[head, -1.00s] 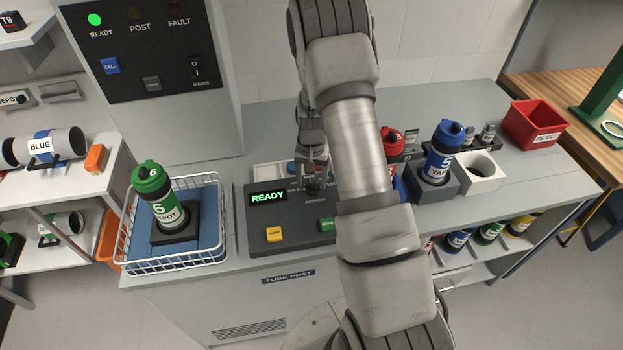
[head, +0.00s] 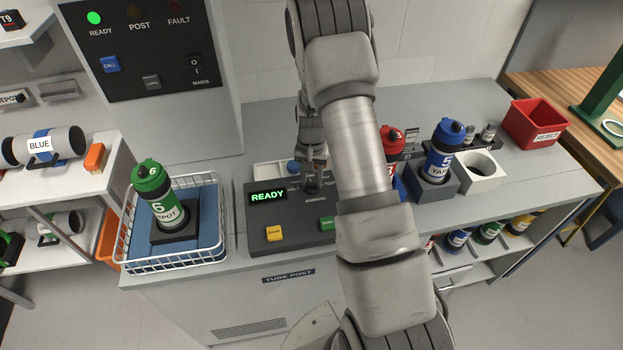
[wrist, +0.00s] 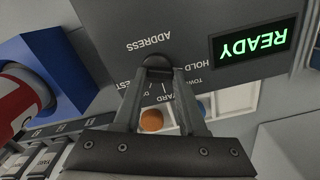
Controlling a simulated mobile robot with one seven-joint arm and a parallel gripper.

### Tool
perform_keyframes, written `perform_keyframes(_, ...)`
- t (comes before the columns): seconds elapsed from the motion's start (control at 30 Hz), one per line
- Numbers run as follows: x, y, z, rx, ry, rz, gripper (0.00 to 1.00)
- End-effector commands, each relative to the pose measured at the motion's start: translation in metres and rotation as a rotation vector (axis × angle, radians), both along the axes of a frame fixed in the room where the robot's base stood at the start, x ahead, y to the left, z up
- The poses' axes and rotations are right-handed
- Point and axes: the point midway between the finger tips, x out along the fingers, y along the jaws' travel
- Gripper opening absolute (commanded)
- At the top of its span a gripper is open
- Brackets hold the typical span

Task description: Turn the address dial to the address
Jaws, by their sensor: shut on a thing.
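The dark address dial (wrist: 158,63) sits on the sloped console below the word ADDRESS in the wrist view, with tick marks and partly hidden labels around it. My gripper (wrist: 158,74) is shut on the dial, one finger on each side. In the head view my gripper (head: 313,174) points down at the dial on the console (head: 290,215). The setting the dial points to is hidden by the fingers. The console's display (head: 268,197) reads READY in green.
A yellow button (head: 274,233) and a green button (head: 327,223) are on the console front. A wire basket (head: 172,262) with a green carrier (head: 160,200) stands left. A blue carrier (head: 443,155) and a red bin (head: 536,124) are right. The READY lamp (head: 95,18) glows green.

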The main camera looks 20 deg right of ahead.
Motion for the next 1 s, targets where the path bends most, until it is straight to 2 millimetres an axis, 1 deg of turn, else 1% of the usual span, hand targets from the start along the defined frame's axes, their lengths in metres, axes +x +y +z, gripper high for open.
perform_keyframes(0.17,0.0002,-0.0002,-0.0017,0.000,0.000,-0.089,0.00)
perform_keyframes(0.6,0.0008,-0.0019,-0.0008,0.000,0.000,-0.407,0.00)
perform_keyframes(0.8,0.0007,-0.0022,-0.0001,0.000,0.000,-0.509,0.00)
perform_keyframes(1.0,0.0006,-0.0027,0.0003,0.001,0.001,-0.565,0.00)
